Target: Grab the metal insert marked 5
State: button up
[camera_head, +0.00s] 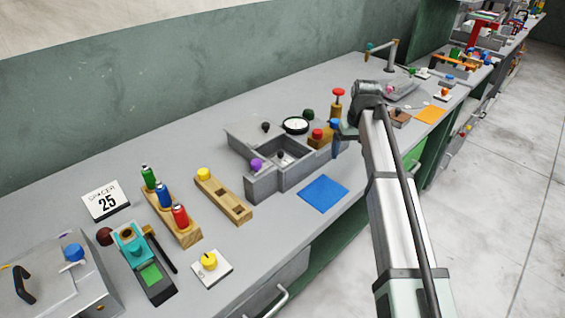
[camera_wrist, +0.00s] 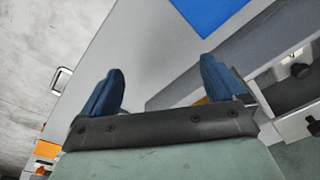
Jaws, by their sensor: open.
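No marking "5" is readable in either view, so I cannot tell which part is the metal insert marked 5. A grey metal box (camera_head: 262,178) with an open compartment stands mid-bench, with small dark-knobbed pieces in and on it. My gripper (camera_wrist: 162,70) has its two blue fingers spread apart, and I see nothing held between them. In the head view my gripper (camera_head: 340,135) is above the bench by the right end of the grey box, partly hidden by my arm. Part of the box (camera_wrist: 285,85) shows right of the fingers in the wrist view.
A blue mat (camera_head: 323,194) lies in front of the box. A wooden rack (camera_head: 184,232) with green, blue and red handles, a yellow-knobbed wooden block (camera_head: 232,204) and a "SPACER 25" card (camera_head: 106,201) stand left. Red-knobbed pieces and a round dial (camera_head: 295,125) crowd the gripper.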

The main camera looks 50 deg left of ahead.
aim_at(283, 154)
jog(key=s+a+r+n, duration=0.4)
jog(key=s+a, duration=0.3)
jog(key=s+a+r+n, duration=0.3)
jog(key=s+a+r, duration=0.2)
jog(key=s+a, duration=0.15)
jog(key=shift+y, duration=0.3)
jog(key=f, duration=0.5)
jog(key=a+f, duration=0.1)
jog(key=f, duration=0.2)
jog(key=shift+s+f, duration=0.2)
jog(key=shift+f, duration=0.1)
jog(key=shift+w+a+f, duration=0.1)
jog(key=shift+a+f, duration=0.15)
jog(key=shift+f, duration=0.65)
jog(key=shift+s+a+f, duration=0.1)
jog(key=shift+a+f, duration=0.1)
jog(key=shift+f, duration=0.7)
jog(key=shift+w+a+f, duration=0.1)
jog(key=shift+a+f, duration=0.15)
jog(key=shift+f, duration=0.65)
jog(key=shift+r, duration=0.1)
jog(key=c, duration=1.4)
